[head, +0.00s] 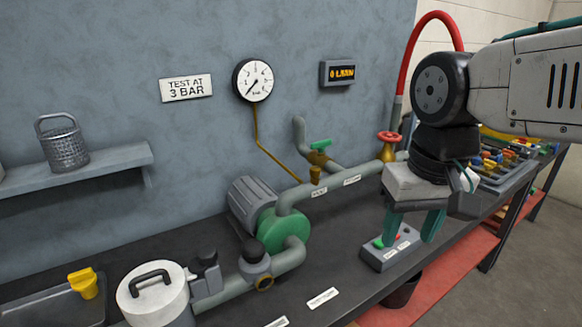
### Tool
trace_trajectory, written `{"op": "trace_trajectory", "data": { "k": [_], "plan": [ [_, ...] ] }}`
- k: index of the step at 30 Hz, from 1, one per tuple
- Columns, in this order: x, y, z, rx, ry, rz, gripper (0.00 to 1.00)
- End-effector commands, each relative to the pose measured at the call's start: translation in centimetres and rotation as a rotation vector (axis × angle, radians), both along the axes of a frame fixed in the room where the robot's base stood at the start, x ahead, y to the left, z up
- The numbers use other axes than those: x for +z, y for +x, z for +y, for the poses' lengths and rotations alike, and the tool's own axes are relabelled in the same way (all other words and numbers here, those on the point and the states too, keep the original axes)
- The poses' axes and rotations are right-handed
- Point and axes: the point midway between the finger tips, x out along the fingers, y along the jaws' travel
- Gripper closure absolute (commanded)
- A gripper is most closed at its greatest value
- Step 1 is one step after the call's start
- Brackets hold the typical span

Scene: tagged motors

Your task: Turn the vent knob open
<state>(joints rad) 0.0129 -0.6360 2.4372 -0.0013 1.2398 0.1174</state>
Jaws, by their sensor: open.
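No label that I can read marks the vent knob, so I cannot tell for sure which fitting it is. A green handle (320,144) sits on a brass valve beside a short grey pipe that bends upward. A dark round knob (254,252) stands on the lower grey pipe, left of the green pump (285,232). A red handwheel (389,138) tops a brass valve further right. My gripper (412,236) points down with its teal fingers apart and empty, over or around a grey button box (378,258). It is right of all these fittings and apart from them.
A pressure gauge (253,80) hangs on the wall. A tray of small coloured parts (497,164) lies at right. The bench front (350,275) has bare room around loose labels.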

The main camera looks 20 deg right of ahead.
Motion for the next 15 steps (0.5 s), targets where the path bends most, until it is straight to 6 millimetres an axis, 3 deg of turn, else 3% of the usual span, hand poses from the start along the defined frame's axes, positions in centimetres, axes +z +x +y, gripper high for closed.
{"op": "trace_trajectory", "data": {
  "k": [3, 7, 15],
  "plan": [
    [2.6, 5.7, 0.2, -0.139, 0.014, 0.022, 0.51],
    [4.5, 12.6, 0.7, -0.312, 0.027, 0.043, 0.51],
    [4.6, 26.2, 1.9, -0.651, 0.041, 0.079, 0.51]
  ]
}}
